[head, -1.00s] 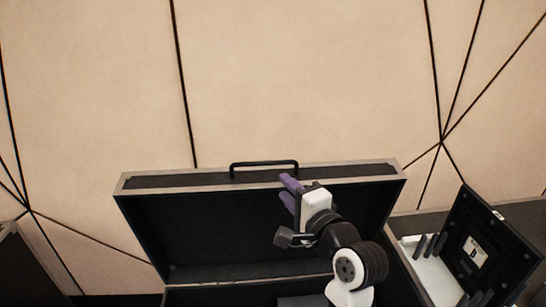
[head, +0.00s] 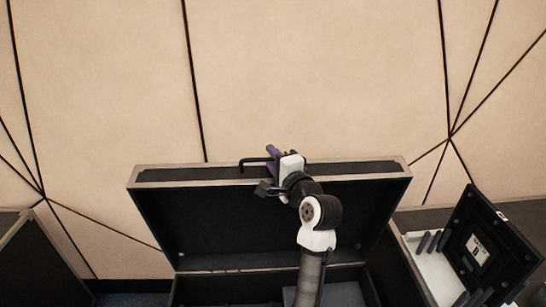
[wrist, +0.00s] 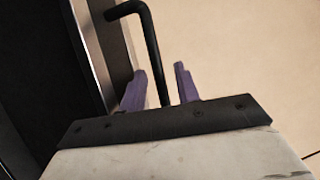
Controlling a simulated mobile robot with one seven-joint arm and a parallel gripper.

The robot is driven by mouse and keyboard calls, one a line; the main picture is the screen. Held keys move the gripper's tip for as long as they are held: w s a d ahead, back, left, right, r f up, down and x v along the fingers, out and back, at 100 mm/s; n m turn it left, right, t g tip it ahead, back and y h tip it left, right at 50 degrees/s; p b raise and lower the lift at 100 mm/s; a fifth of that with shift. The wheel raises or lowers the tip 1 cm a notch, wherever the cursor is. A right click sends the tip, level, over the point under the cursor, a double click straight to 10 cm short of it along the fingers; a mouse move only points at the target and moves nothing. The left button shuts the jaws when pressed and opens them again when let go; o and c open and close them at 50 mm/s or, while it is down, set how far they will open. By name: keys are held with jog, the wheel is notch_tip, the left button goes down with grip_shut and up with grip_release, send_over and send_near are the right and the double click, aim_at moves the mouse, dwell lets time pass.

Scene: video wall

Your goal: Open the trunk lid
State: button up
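The black trunk's lid (head: 215,225), edged in pale metal, stands raised, its dark inside facing me. A black bar handle (head: 246,161) is on the lid's upper edge; in the wrist view the handle (wrist: 152,45) is close ahead. My gripper (head: 272,152) is at the handle, partly hiding it in the head view. In the wrist view my gripper (wrist: 160,72) has its two purple fingers apart, with the bar running between them. A gap shows beside the bar, so the fingers do not look closed on it.
Another case with an open black lid (head: 475,250) and a white interior stands at the right. A further dark case (head: 40,265) is at the left. A beige panelled wall (head: 310,75) rises behind the trunk.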

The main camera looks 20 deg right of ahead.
jog(key=shift+w, duration=0.1)
grip_shut()
dwell(0.3)
